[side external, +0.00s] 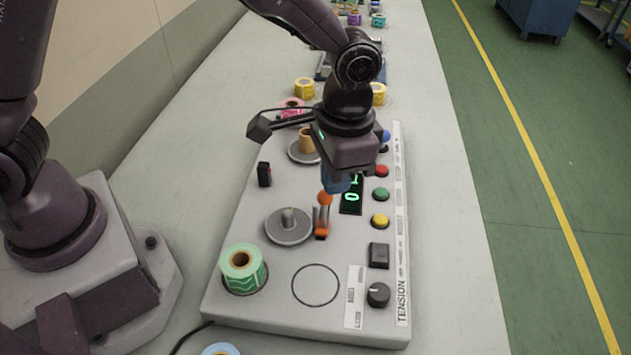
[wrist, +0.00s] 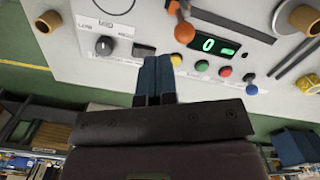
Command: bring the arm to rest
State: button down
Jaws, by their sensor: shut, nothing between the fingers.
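My gripper (side external: 335,186) hangs over the rewinder panel (side external: 225,300), just behind the orange-knobbed lever (side external: 324,199) in the side view. In the wrist view its two blue fingers (wrist: 155,75) are together with nothing between them. The lever's orange knob (wrist: 184,32) shows apart from the fingertips there. The display (side external: 351,195) reads a green 0 in the wrist view (wrist: 215,46); my gripper partly covers it in the side view.
A green roll (side external: 243,268) sits at the panel's front left, near a bare spindle plate (side external: 288,226). Red, green and yellow buttons (side external: 380,221) and a black knob (side external: 378,294) line the right side. Several rolls stand farther back. The bench right of the panel is clear.

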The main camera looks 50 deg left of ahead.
jog(key=s+a+r+n+t, duration=0.3)
jog(key=s+a+r+t, duration=0.3)
jog(key=s+a+r, duration=0.8)
notch_tip(320, 180, up, 3)
jog(key=shift+s+a+r+n, duration=0.2)
jog(key=shift+s+a+n, duration=0.2)
jog(key=shift+a, duration=0.65)
